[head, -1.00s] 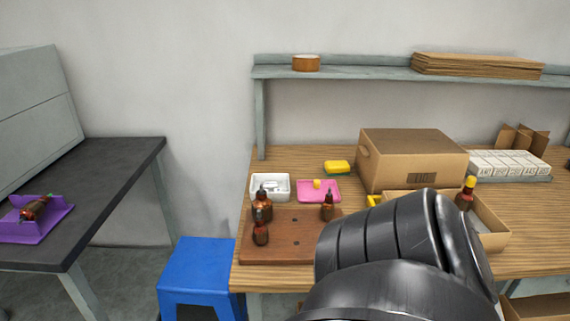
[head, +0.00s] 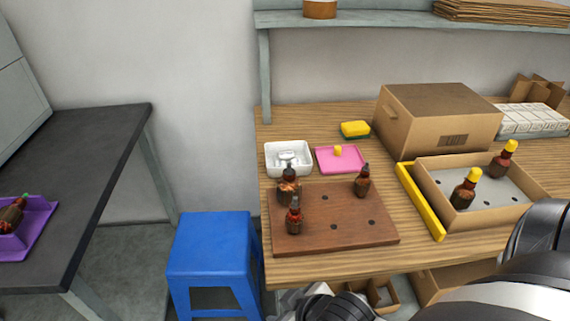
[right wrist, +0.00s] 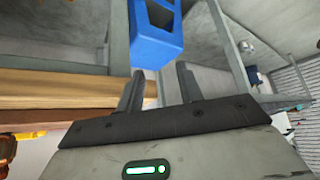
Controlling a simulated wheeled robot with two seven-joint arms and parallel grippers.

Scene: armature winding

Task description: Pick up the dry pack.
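A small white dish (head: 270,170) on the wooden bench holds several small whitish pieces (head: 287,158). I cannot tell whether one of these is the dry pack; no label shows. My right gripper (right wrist: 158,88) is open and empty in the right wrist view, its two fingers apart with the blue stool beyond them. In the head view my right arm comes in at the lower right, and its hand is partly visible at the bottom edge, low in front of the bench and well away from the dish. My left gripper is not in view.
A brown board (head: 330,238) carries several dark copper-wound armatures. A pink tray (head: 326,160), a yellow sponge (head: 355,129), a closed carton (head: 425,125), an open box (head: 443,220) with two yellow-capped armatures and a yellow bar (head: 419,203) share the bench. A blue stool (head: 212,243) stands left.

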